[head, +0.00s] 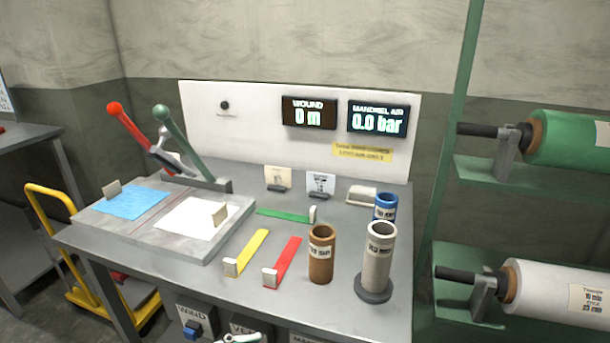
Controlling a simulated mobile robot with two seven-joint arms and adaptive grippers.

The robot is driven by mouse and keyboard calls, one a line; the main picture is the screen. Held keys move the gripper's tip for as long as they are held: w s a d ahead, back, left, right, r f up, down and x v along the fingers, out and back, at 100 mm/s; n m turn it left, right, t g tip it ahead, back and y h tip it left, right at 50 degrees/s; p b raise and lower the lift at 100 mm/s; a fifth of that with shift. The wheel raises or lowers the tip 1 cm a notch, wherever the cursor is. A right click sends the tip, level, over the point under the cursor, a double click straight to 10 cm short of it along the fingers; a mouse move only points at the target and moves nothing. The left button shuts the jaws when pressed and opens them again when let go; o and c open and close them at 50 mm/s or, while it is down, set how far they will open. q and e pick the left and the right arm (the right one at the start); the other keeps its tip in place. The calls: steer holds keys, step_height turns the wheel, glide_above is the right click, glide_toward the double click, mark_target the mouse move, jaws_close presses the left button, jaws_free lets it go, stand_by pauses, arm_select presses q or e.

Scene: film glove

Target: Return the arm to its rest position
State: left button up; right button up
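Neither of my arms nor grippers can be made out in the head view. The grey workbench (160,262) stands in the middle with its top unobstructed by my arms. A red-knobbed lever (135,130) and a green-knobbed lever (180,135) lean up from a bracket at its back left. A blue sheet (131,201) and a white sheet (198,217) lie on a grey slab (150,244). Green (285,215), yellow (247,252) and red (286,262) strips lie flat, each with a pale end block.
A brown tube (321,255), a pale tube (379,256) on a dark base and a blue tube (385,207) stand upright. A back panel (250,130) reads 0 m and 0.0 bar. A green rack (450,165) holds rolls at right. A yellow cart (90,292) stands left.

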arm_select(q)
steer(key=s+a+f+n+t+y, duration=0.15)
steer(key=a+f+n+y, duration=0.25)
steer(key=a+f+y, duration=0.65)
steer(key=s+a+f+n+g+y, duration=0.1)
steer(key=s+a+f+n+y, duration=0.15)
steer(key=s+a, duration=0.45)
steer(key=s+a+f+n+g+y, duration=0.2)
steer(key=s+a+y, duration=0.1)
steer(key=a, duration=0.7)
steer(key=w+d+f+n+t+h+p, duration=0.1)
steer(key=d+f+t+h+p, duration=0.1)
steer(key=d, duration=0.6)
steer(key=w+d+f+n+t+h+p, duration=0.1)
steer(key=w+d+f+t+h+p, duration=0.1)
steer(key=d+f+h, duration=0.3)
steer(key=d, duration=0.3)
steer(key=shift+w+f+n+t, duration=0.15)
steer(key=shift+w+n+t, duration=0.15)
steer(key=shift+n+t, duration=0.05)
arm_select(e)
steer(key=r, duration=0.1)
steer(key=s+a+r, duration=0.1)
steer(key=shift+a+r, duration=0.15)
steer(key=shift+r, duration=0.2)
steer(key=shift+w+r+m, duration=0.2)
steer(key=shift+r+m, duration=0.1)
steer(key=shift+s+f, duration=0.15)
steer(key=shift+f, duration=0.1)
